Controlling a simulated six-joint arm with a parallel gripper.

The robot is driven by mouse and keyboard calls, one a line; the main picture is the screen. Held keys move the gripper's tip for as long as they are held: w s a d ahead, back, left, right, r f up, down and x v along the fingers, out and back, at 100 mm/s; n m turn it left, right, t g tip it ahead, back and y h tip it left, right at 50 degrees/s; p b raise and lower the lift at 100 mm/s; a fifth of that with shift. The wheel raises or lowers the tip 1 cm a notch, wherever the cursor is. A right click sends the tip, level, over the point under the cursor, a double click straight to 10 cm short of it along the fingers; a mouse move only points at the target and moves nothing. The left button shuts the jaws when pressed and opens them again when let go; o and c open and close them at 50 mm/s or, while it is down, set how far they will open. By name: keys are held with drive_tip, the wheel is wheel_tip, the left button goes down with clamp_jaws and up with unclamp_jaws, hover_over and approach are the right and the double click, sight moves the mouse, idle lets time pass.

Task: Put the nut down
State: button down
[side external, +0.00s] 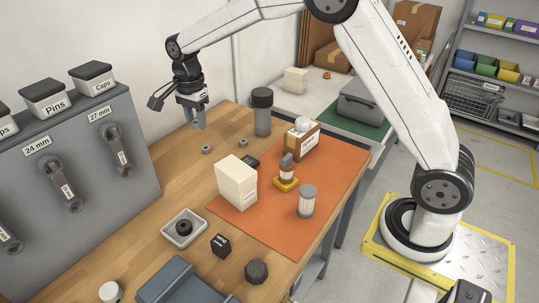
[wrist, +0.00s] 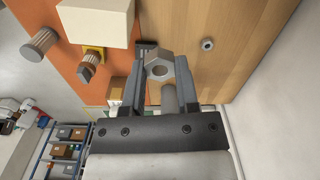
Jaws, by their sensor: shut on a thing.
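My gripper (side external: 198,122) hangs above the back of the wooden bench, pointing down. The held nut is not clearly distinguishable in the side view. One ring-like piece (wrist: 208,44) also shows on the wood in the wrist view, apart from the fingers.
A dark-capped grey canister (side external: 262,112) stands right of the gripper. A cream box (side external: 236,183), a yellow-based part (side external: 286,179) and a grey-capped jar (side external: 307,201) stand on the orange mat (side external: 335,177). A grey panel (side external: 105,150) stands left. Bare wood (side external: 180,165) lies below the gripper.

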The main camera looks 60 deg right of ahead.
drive_tip(key=s+d+m, duration=0.1)
drive_tip(key=s+d, duration=0.5)
drive_tip(key=s, duration=0.3)
drive_tip(key=s+d, duration=0.5)
drive_tip(key=s, duration=0.4)
drive_tip(key=shift+f, duration=2.7)
drive_tip(key=shift+w+d, duration=0.1)
drive_tip(key=shift+w, duration=0.1)
hover_over(248, 162)
drive_tip(key=s, duration=0.1)
wheel_tip(248, 162, down, 8)
drive_tip(key=shift+s+f, duration=0.1)
drive_tip(key=shift+s, duration=0.05)
drive_tip(key=shift+w+f, duration=0.55)
drive_tip(key=shift+f, duration=0.1)
